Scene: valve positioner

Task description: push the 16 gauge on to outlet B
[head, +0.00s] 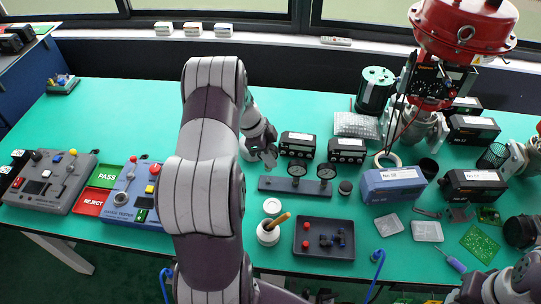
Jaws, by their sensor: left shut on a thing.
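A dark bar (297,186) lies on the green table near the middle. Two small round gauges stand on it, a left gauge (297,168) and a right gauge (326,172). Their numbers and the outlet letters are too small to read. My left gripper (270,158) is above and behind the bar's left end, left of the left gauge. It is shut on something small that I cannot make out.
Black boxes (347,149) stand behind the gauges. A dark round piece (345,187) lies right of the bar. A dark tray (323,239) with small parts and a white pot (268,234) are in front. A blue box (393,186) and red-topped valve (462,35) stand right.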

